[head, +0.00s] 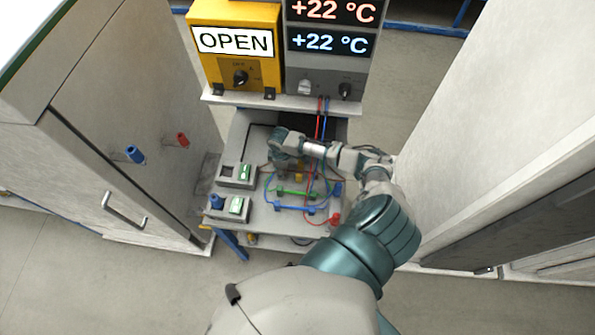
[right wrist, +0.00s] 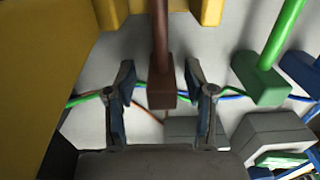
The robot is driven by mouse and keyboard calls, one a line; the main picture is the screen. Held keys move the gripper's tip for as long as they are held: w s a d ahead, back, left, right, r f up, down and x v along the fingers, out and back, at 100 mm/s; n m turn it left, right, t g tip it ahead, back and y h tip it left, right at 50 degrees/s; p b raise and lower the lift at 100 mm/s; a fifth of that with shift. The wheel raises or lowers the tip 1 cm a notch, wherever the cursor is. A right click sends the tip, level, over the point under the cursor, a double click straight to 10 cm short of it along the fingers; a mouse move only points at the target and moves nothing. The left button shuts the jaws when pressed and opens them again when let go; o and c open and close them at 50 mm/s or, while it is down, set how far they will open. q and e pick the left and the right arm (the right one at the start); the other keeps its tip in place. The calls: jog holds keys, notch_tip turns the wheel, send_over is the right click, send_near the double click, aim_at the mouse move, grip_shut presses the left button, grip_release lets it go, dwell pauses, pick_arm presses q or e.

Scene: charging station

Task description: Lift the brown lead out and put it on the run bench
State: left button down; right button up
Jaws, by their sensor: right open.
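The brown lead (right wrist: 161,60) shows in the right wrist view as a brown bar with a thicker block at its near end. My right gripper (right wrist: 161,82) is open, with one finger on each side of that block and visible gaps between. In the head view my right arm reaches over the bench (head: 270,229), its hand (head: 282,147) above the far part. The hand and arm cover much of that part, and I cannot pick out the brown lead there. Which surface is the run bench is not marked. My left gripper is not in view.
A green lead (head: 292,192) and a blue lead (head: 300,208) lie on the bench near the hand. Grey boxes with green switches (head: 243,172) stand at left. A yellow OPEN box (head: 235,42) and a temperature unit (head: 328,70) stand behind. Cabinets flank both sides.

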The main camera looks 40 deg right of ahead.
jog(key=shift+f, duration=0.15)
grip_shut()
